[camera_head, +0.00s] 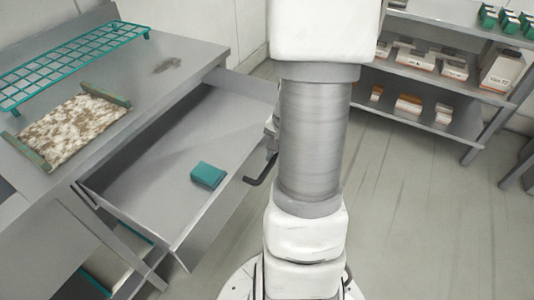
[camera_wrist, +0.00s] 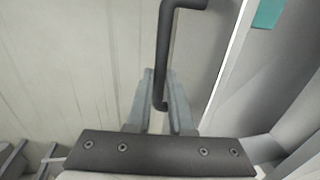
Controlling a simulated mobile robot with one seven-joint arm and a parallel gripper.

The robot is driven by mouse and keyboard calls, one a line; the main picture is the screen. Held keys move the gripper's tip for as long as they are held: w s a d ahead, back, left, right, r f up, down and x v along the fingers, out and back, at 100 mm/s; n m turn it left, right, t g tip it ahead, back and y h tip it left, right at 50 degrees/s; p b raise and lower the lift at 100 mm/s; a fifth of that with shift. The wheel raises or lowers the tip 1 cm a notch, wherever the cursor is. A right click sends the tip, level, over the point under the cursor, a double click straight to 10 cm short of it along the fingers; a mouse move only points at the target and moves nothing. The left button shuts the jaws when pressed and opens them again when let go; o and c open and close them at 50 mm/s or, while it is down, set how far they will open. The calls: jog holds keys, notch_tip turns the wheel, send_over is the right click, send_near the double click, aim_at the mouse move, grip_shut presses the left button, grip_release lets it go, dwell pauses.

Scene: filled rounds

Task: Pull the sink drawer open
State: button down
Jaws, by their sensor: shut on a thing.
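The sink drawer (camera_head: 170,150) is a grey metal drawer under the table at the left, and it stands well out from the table. A teal box (camera_head: 208,175) lies inside it near the front. The drawer's dark bar handle (camera_head: 258,181) shows at its front, partly hidden behind my arm. In the wrist view the handle (camera_wrist: 163,45) runs down between the fingers of my gripper (camera_wrist: 161,100), which is shut on it. The teal box shows at the top right of the wrist view (camera_wrist: 268,13). In the head view my arm hides most of my gripper.
On the metal table (camera_head: 195,60) are a teal wire rack (camera_head: 75,62) and a speckled tray with green ends (camera_head: 70,132). A shelf unit (camera_head: 420,115) with several boxes stands at the back right. The floor (camera_head: 420,220) at the right is clear.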

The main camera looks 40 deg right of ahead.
jog(key=shift+s, duration=0.1)
jog(key=c, duration=0.8)
grip_release()
jog(key=shift+r, duration=0.1)
jog(key=s+r+p, duration=0.1)
jog(key=r+p, duration=0.1)
jog(key=r, duration=0.6)
jog(key=s+d+r+p, duration=0.1)
jog(key=s+r+p, duration=0.1)
jog(key=r, duration=0.7)
jog(key=shift+p, duration=0.4)
jog(key=shift+d, duration=0.1)
